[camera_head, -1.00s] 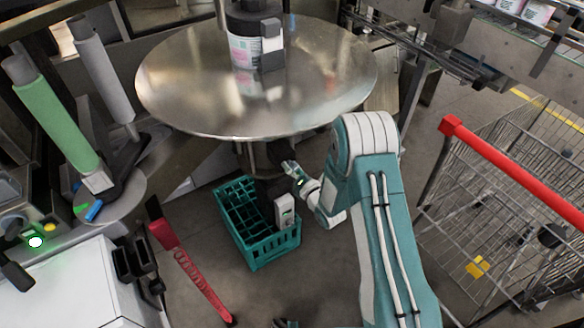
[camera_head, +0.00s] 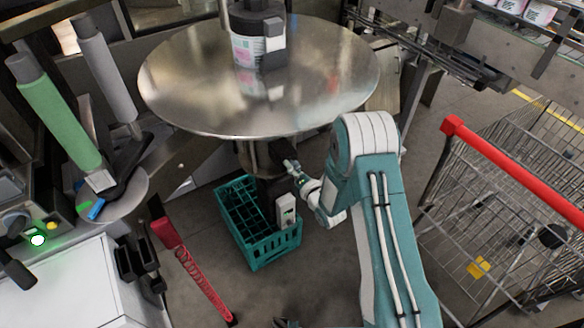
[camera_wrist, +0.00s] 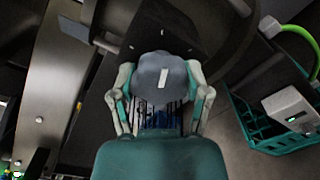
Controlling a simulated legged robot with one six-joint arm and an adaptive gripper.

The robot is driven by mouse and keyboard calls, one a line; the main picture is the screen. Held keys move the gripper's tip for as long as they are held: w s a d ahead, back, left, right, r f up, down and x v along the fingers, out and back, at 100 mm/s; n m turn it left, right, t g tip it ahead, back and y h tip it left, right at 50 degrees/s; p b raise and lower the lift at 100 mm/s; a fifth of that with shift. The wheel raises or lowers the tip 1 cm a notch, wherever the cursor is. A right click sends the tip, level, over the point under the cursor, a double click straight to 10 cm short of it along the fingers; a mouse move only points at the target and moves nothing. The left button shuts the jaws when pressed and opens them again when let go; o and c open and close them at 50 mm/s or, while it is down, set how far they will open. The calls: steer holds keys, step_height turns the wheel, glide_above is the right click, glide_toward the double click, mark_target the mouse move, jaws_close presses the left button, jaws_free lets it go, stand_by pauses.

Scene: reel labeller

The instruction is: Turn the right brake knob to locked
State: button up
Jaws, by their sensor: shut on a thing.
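A dark grey round knob (camera_wrist: 158,72) with a white pointer mark sits on a dark plate in the wrist view. The mark runs nearly up and down in that picture. My gripper (camera_wrist: 160,88) has a finger on each side of the knob and is shut on it. In the head view my gripper (camera_head: 293,171) is below the front edge of the big steel disc. The knob cannot be made out there, and no lock label can be read in either view.
The steel turntable disc (camera_head: 200,100) overhangs close above my gripper. A teal crate (camera_head: 270,252) stands on the floor below, with a small grey box (camera_head: 286,210) at its right side. A red-handled cart (camera_head: 510,170) stands right. A red bar (camera_head: 190,265) is at left.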

steer(key=m, duration=0.5)
steer(key=shift+d, duration=0.15)
steer(key=m, duration=0.4)
steer(key=shift+m, duration=0.4)
steer(key=m, duration=0.5)
steer(key=shift+d+f, duration=0.1)
steer(key=m, duration=0.8)
steer(key=shift+m, duration=0.3)
steer(key=m, duration=0.3)
steer(key=shift+m, duration=0.3)
steer(key=m, duration=0.4)
steer(key=shift+m, duration=1.8)
